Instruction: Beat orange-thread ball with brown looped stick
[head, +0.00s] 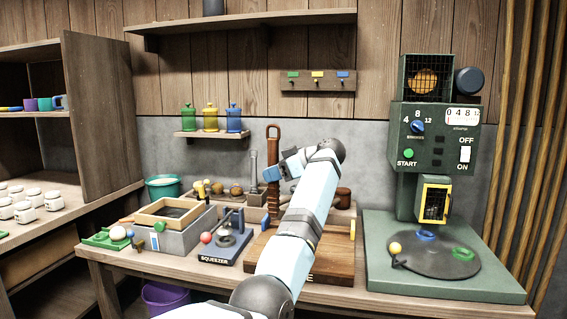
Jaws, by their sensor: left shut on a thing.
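The brown looped stick (273,152) stands about upright over the back of the workbench, its loop at the top. My left gripper (272,174) is shut on it around its middle. Several brownish-orange balls, one of them here (236,190), sit at the back of the bench, left of the stick. They are too small to tell which one has orange thread. The stick shows apart from them. My left arm hides part of the bench right of the stick. My right gripper is out of view.
A squeezer (222,256), a grey box with a wooden frame (158,228) and a wooden board (338,267) crowd the bench. A green machine (432,140) stands at the right, an orange ball in its top cage. Jars (210,118) stand on a wall shelf.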

